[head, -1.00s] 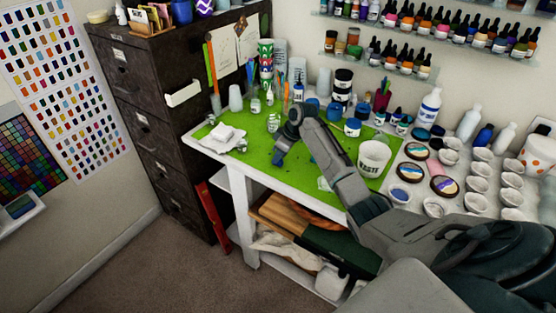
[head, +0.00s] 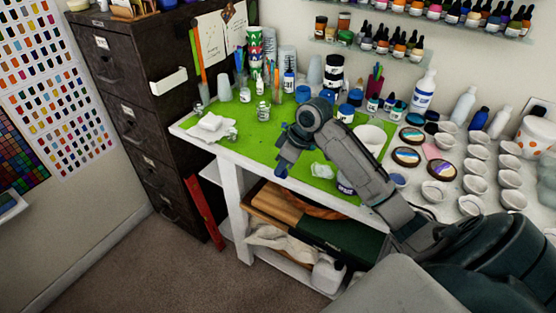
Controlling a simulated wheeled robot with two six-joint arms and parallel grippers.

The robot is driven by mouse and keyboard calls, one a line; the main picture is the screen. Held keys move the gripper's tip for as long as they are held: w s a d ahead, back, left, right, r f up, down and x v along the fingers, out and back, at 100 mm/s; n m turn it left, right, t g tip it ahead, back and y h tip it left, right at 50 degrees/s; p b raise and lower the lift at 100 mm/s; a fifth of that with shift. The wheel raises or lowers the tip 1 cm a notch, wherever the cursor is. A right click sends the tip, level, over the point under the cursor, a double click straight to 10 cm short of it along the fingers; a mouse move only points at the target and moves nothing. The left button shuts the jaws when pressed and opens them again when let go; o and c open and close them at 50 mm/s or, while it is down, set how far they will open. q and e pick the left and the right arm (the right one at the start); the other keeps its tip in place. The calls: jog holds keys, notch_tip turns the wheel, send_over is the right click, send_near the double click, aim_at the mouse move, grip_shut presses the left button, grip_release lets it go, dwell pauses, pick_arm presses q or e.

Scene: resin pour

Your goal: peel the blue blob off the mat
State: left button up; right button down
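The green mat (head: 255,137) covers the left part of the white worktable. My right gripper (head: 283,168) points downward over the front part of the mat. Its tips look dark blue and small, so I cannot tell whether it is open or shut, or whether anything blue is between them. I cannot make out a separate blue blob on the mat; part of the mat is hidden behind my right arm. My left gripper is not in view.
A crumpled clear piece (head: 322,170) lies right of my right gripper. White paper (head: 212,122) lies at the mat's left. Bottles and jars crowd the back; small white cups (head: 434,191) fill the right. A dark cabinet (head: 125,90) stands left.

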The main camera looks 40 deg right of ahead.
jog(key=shift+s+r, duration=0.25)
jog(key=shift+r, duration=0.05)
jog(key=shift+w+d+r+p, duration=0.2)
jog(key=shift+d+r+p, duration=0.05)
jog(key=shift+r+p, duration=0.6)
jog(key=shift+w+d+r+p, duration=0.15)
jog(key=shift+d+r+p, duration=0.1)
jog(key=shift+r+p, duration=0.55)
jog(key=shift+w+d+r+p, duration=0.25)
jog(key=shift+r+p, duration=0.4)
jog(key=shift+p, duration=0.35)
notch_tip(320, 180, up, 4)
jog(key=p, duration=0.4)
jog(key=shift+s+p, duration=0.1)
jog(key=shift+p, duration=0.3)
